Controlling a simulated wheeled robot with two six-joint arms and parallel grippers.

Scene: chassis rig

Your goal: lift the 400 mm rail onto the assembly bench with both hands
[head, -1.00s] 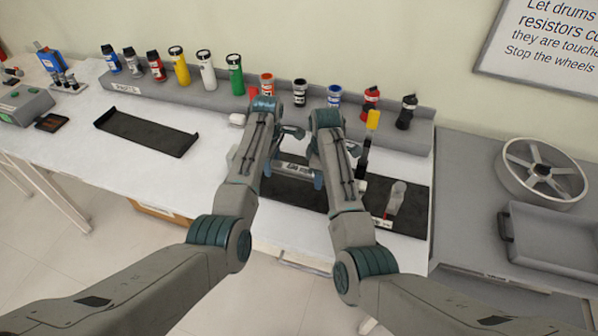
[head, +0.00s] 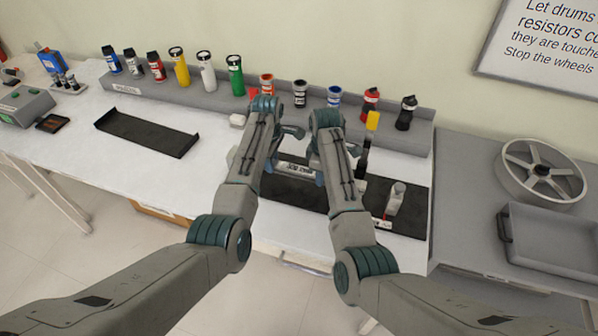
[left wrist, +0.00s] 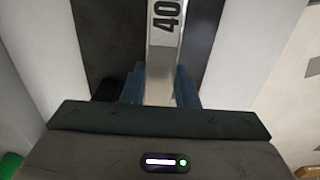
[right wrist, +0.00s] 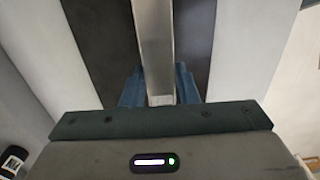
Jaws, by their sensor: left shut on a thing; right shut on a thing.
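The rail (head: 293,169) is a light metal bar with a printed label, lying crosswise over the dark mat (head: 298,194) on the white bench. Its middle shows between my two arms in the head view. My left gripper (head: 267,166) is shut on the rail's left part; the rail and part of its "400" label also show in the left wrist view (left wrist: 165,55). My right gripper (head: 319,178) is shut on the rail's right part, which shows in the right wrist view (right wrist: 154,50). My arms hide the rail's ends. I cannot tell whether the rail touches the mat.
A grey ledge (head: 215,97) with several coloured bottles runs along the back. A yellow-topped tool (head: 372,121) and a small grey-and-red item (head: 396,197) are right of my right arm. A black tray (head: 146,133) lies left. A spoked wheel (head: 541,172) and grey bin (head: 550,238) are far right.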

